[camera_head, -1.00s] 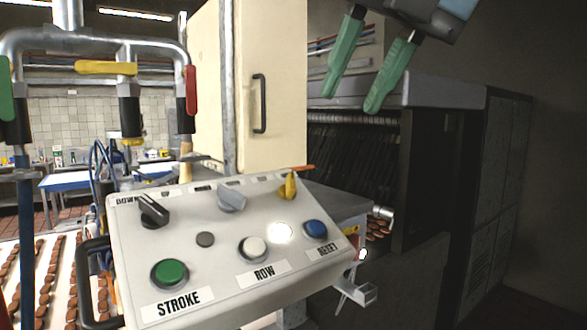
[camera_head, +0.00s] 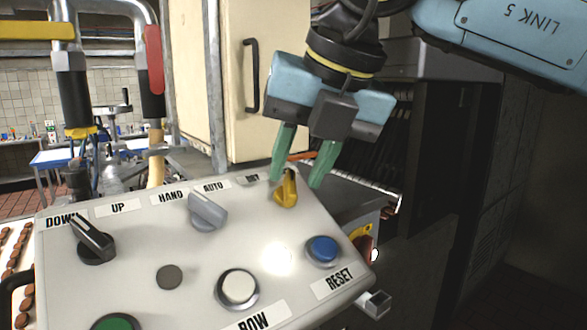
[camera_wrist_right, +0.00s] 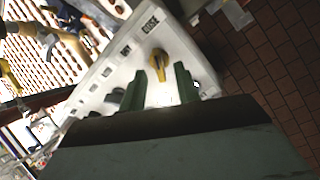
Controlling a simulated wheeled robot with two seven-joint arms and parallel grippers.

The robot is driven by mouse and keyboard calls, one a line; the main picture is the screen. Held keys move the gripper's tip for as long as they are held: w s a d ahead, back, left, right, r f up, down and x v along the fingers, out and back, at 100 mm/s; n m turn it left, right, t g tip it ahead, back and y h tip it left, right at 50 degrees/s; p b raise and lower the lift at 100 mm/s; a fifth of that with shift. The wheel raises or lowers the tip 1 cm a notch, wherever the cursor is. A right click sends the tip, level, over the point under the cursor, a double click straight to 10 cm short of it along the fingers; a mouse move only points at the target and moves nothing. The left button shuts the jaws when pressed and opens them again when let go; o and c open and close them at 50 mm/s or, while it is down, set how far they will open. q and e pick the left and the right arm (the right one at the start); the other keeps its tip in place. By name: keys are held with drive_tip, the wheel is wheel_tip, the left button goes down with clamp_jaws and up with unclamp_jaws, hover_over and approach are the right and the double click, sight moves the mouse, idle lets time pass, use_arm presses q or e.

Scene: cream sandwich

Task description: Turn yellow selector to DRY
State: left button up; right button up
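The yellow selector (camera_head: 286,191) is at the far right corner of the grey-white control panel (camera_head: 190,262). Its narrow end points up and away in the head view; a small label partly shows to its left. My right gripper (camera_head: 298,178) has green fingers spread apart and pointing down at the selector, one at each side of it. In the right wrist view the yellow selector (camera_wrist_right: 159,64) shows in the gap just past the fingertips (camera_wrist_right: 160,76), with labels DOSE (camera_wrist_right: 150,25) and DRY (camera_wrist_right: 126,50) nearby. I cannot tell whether a finger touches it. My left gripper is not in view.
A grey selector (camera_head: 207,212) and a black selector (camera_head: 93,240) sit left on the panel. Blue (camera_head: 323,250), white (camera_head: 238,288) and green (camera_head: 114,323) buttons are nearer. A cream cabinet (camera_head: 205,90) stands behind; pipes with coloured handles are at left.

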drive_tip(key=shift+w+a+f, duration=0.2)
drive_tip(key=shift+f, duration=0.35)
drive_tip(key=shift+w+a+f, duration=0.1)
drive_tip(key=shift+f, duration=0.2)
drive_tip(key=shift+w+f, duration=0.1)
drive_tip(key=shift+f, duration=0.2)
drive_tip(key=shift+c, duration=0.5)
drive_tip(key=c, duration=0.5)
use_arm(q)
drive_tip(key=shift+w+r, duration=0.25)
use_arm(e)
drive_tip(key=shift+c, duration=0.2)
